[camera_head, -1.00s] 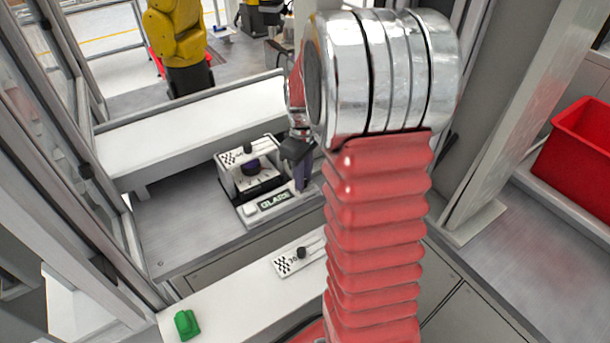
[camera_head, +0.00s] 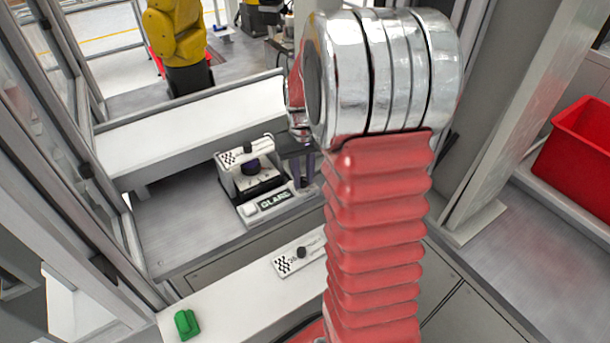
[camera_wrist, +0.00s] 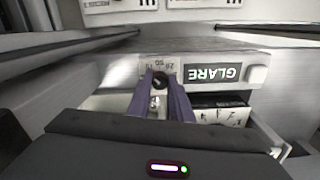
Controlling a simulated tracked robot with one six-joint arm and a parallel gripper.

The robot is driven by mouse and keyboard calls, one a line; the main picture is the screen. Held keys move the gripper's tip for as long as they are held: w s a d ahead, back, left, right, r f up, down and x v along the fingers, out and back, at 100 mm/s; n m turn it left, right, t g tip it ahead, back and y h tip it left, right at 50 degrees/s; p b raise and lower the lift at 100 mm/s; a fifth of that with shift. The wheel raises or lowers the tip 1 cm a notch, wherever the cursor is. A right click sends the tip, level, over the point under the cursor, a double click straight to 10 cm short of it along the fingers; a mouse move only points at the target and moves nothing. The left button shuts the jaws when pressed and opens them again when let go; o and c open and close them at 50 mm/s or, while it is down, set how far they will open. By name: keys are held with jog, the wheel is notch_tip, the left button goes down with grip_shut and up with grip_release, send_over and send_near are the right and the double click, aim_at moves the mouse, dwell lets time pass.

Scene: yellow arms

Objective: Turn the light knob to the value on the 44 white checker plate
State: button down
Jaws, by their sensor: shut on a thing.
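A small black knob (camera_wrist: 160,80) sits on a pale panel with printed numbers in the wrist view. The two purple fingers of my gripper (camera_wrist: 164,90) are shut on it, one on each side. An upside-down GLARE display (camera_wrist: 213,74) is just right of the knob. In the head view, my gripper (camera_head: 303,170) is at the right end of the GLARE panel (camera_head: 273,200), hiding the knob. A white checker plate (camera_head: 283,266) with its own black knob lies on the near white ledge; its number is too small to read surely.
Behind the GLARE panel stands a white device (camera_head: 228,172) with a checker mark and a dark purple dial. A green block (camera_head: 186,324) lies on the near ledge (camera_head: 225,312). A red bin (camera_head: 575,150) is at the right. The grey bench left of the device is clear.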

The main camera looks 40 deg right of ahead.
aim_at(303, 179)
jog(key=m, duration=0.4)
jog(key=shift+w+m, duration=0.1)
jog(key=shift+m, duration=0.3)
jog(key=m, duration=0.4)
jog(key=shift+r, duration=0.1)
jog(key=shift+d, duration=0.1)
jog(key=c, duration=1.6)
grip_release()
notch_tip(303, 179, up, 14)
jog(key=shift+f, duration=0.2)
